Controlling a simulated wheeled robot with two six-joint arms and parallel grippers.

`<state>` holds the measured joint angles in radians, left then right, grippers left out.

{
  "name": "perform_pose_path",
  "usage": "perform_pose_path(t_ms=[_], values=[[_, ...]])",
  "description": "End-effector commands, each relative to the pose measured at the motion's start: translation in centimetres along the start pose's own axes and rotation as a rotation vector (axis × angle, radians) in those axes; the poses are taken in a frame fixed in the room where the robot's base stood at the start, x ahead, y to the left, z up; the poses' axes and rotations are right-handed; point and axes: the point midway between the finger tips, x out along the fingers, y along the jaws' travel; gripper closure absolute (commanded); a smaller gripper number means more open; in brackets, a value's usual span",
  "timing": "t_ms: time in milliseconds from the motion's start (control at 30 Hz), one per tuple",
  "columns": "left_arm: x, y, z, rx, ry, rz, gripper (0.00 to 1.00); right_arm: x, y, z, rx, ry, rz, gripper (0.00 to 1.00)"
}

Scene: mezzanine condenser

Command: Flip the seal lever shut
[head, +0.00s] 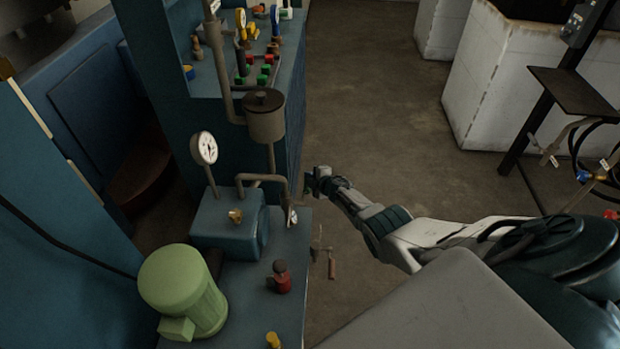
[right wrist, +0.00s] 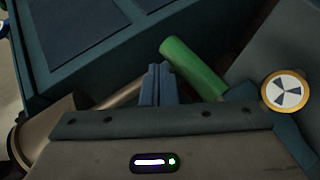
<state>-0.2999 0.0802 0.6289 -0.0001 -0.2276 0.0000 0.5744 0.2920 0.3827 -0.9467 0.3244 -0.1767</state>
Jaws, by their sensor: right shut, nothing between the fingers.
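A lever with a green cylindrical grip (right wrist: 192,66) shows in the right wrist view, slanting up to the left from beside a blue-grey body. I take it for the seal lever; in the head view it is too small and dark to make out clearly. My right gripper (head: 316,180) is at the edge of the blue machine, by the bent pipe. In the right wrist view its fingers (right wrist: 158,84) are shut together and empty, just left of the green grip. I cannot tell whether they touch it. My left gripper is not in view.
A round black-and-white dial (right wrist: 285,91) sits right of the lever. The machine bench carries a white gauge (head: 204,148), a green motor (head: 182,287), a red knob (head: 281,280) and a crank handle (head: 331,265). Open floor (head: 380,90) lies right of the bench.

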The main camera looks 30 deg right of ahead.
Motion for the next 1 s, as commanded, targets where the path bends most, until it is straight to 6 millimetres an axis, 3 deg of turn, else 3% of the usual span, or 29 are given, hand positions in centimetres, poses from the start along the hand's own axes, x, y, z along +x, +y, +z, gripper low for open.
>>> perform_pose_path(t_ms=[667,833,1000], values=[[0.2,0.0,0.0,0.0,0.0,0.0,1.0,0.1,-0.2,0.2,0.0,-0.001,0.0,1.0],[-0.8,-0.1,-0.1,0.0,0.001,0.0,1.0,-0.8,0.0,0.1,-0.002,-0.001,-0.001,1.0],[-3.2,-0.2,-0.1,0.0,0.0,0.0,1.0,-3.2,0.3,0.0,-0.001,-0.002,-0.002,1.0]])
